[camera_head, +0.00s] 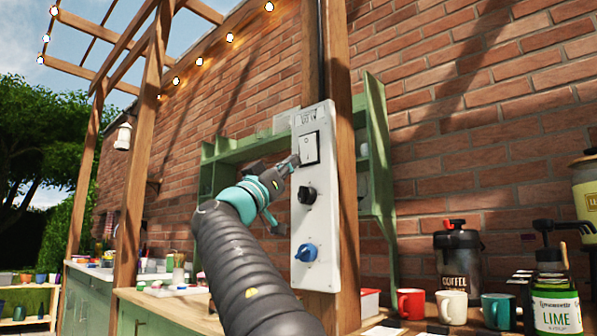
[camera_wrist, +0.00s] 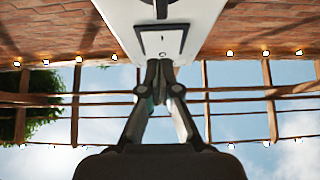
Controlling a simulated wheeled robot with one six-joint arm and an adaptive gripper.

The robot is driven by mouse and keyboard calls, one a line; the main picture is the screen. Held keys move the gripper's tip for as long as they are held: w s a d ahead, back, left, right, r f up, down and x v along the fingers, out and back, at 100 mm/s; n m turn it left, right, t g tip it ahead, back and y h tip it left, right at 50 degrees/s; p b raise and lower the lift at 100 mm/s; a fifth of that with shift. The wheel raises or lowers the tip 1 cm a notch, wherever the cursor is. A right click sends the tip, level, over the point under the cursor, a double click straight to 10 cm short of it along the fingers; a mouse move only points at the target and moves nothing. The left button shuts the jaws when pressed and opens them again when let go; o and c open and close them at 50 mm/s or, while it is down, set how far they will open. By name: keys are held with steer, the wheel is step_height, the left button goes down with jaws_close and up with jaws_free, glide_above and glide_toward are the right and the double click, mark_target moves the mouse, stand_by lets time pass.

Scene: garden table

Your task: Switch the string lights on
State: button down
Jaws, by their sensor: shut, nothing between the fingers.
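The white control panel (camera_head: 319,240) is mounted on a wooden post. It carries a white rocker switch (camera_head: 309,148) with a dark outline near the top, a black knob (camera_head: 306,195) below it and a blue knob (camera_head: 306,253) at the bottom. The string lights (camera_head: 230,38) hang along the pergola and their bulbs look lit; they also glow in the wrist view (camera_wrist: 230,53). My gripper (camera_head: 294,161) is shut and empty, its tips at the switch's lower left edge. In the wrist view my gripper (camera_wrist: 160,66) meets the switch's edge (camera_wrist: 163,42); I cannot tell whether it touches.
A green shelf (camera_head: 377,150) stands behind the post against the brick wall. On the counter at right are a coffee dispenser (camera_head: 457,258), a red mug (camera_head: 411,303), a white mug (camera_head: 452,306), a teal mug (camera_head: 498,310) and a lime syrup bottle (camera_head: 556,300).

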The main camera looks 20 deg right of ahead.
steer(key=d+f+b+v, duration=0.1)
steer(key=b+v, duration=0.2)
steer(key=v, duration=0.7)
steer(key=shift+w+d+f+b, duration=0.2)
steer(key=shift+f+b, duration=0.15)
